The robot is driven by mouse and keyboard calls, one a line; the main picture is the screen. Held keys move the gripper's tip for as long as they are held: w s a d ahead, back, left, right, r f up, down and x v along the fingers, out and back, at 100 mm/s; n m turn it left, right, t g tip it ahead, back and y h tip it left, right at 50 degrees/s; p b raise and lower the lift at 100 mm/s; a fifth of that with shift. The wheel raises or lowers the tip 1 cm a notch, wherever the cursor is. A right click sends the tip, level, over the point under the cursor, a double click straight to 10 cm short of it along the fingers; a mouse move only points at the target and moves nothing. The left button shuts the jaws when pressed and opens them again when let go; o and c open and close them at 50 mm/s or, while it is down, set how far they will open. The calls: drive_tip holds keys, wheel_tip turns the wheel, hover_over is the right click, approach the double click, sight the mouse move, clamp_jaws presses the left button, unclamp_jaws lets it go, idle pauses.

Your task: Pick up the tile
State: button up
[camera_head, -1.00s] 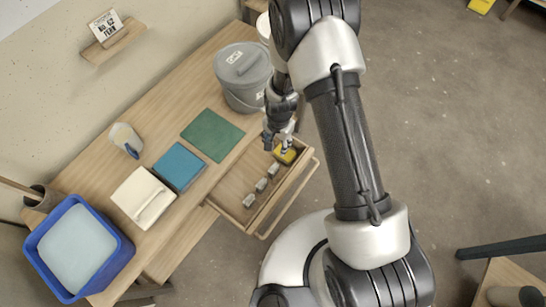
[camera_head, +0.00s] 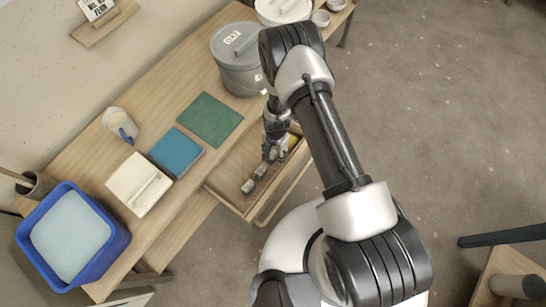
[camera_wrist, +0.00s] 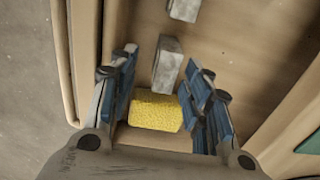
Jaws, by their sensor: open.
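The pulled-out drawer (camera_head: 245,206) holds small grey tile-like blocks (camera_head: 248,187) in a row and a yellow sponge (camera_wrist: 156,110). One grey block (camera_wrist: 168,64) lies just beyond the sponge in the wrist view, and another grey block (camera_wrist: 184,9) is farther off at the top edge. My gripper (camera_head: 270,155) is open and empty, low over the drawer. In the wrist view its fingers (camera_wrist: 163,75) stand on either side of the near grey block and the sponge. A flat blue square (camera_head: 176,152) lies on the table. I cannot tell for certain which thing is the tile.
On the table (camera_head: 165,95) are a green mat (camera_head: 209,120), a white block (camera_head: 139,184), a jug (camera_head: 120,124) and a lidded grey bucket (camera_head: 240,72) close behind my gripper. A blue tub (camera_head: 120,245) stands at the left. The drawer walls closely flank my gripper.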

sight(273, 156)
drive_tip(key=f, duration=0.1)
drive_tip(key=f+b, duration=0.1)
drive_tip(key=f, duration=0.1)
drive_tip(key=f+b, duration=0.1)
drive_tip(key=f, duration=0.1)
drive_tip(key=shift+w+a+f, duration=0.1)
drive_tip(key=shift+a+f, duration=0.05)
drive_tip(key=shift+a, duration=0.2)
clamp_jaws()
